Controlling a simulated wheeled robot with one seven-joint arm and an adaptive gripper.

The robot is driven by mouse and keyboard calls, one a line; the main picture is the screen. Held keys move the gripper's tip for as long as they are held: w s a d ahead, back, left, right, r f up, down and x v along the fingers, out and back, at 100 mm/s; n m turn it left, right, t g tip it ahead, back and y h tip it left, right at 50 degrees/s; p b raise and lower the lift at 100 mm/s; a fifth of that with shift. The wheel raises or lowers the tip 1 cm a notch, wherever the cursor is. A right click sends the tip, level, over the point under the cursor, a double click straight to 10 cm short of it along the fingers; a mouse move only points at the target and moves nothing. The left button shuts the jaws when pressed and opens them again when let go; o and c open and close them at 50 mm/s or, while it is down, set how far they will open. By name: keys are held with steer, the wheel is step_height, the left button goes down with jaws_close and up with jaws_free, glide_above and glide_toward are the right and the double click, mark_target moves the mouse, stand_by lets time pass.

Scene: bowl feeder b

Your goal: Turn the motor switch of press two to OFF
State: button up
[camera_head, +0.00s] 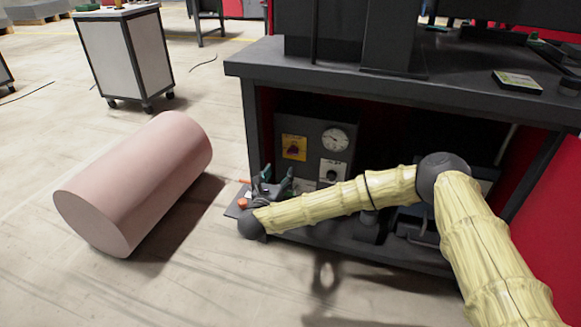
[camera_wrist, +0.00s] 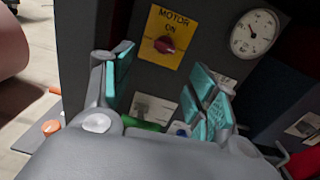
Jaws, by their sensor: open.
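The motor switch (camera_wrist: 165,45) is a dark red knob on a yellow plate (camera_wrist: 186,27) marked MOTOR, with ON above the knob. The knob looks slightly tilted; which mark it points to I cannot tell. In the head view the yellow plate (camera_head: 294,148) is on the upper left of a dark control box (camera_head: 313,128) under the bench. My gripper (camera_wrist: 165,70) is open, its teal-padded fingers apart with nothing between them. It is in front of the box, and the knob shows beyond the gap, apart from the fingers. In the head view my gripper (camera_head: 272,180) is below and left of the plate.
A round gauge (camera_wrist: 254,32) is right of the switch. Below it a white plate with a dark knob (camera_head: 333,169) shows in the head view. The bench top (camera_head: 450,80) overhangs the box. A large pink cylinder (camera_head: 135,183) lies on the floor at left.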

mark_target(292, 154)
steer(key=shift+m+h, duration=0.3)
steer(key=shift+m, duration=0.2)
steer(key=b+x, duration=0.2)
steer(key=x, duration=0.3)
steer(key=b+x, duration=0.2)
steer(key=x, duration=0.3)
steer(key=shift+s+d+f, duration=0.1)
steer(key=shift+d, duration=0.1)
steer(key=shift+x, duration=0.85)
steer(key=c, duration=1)
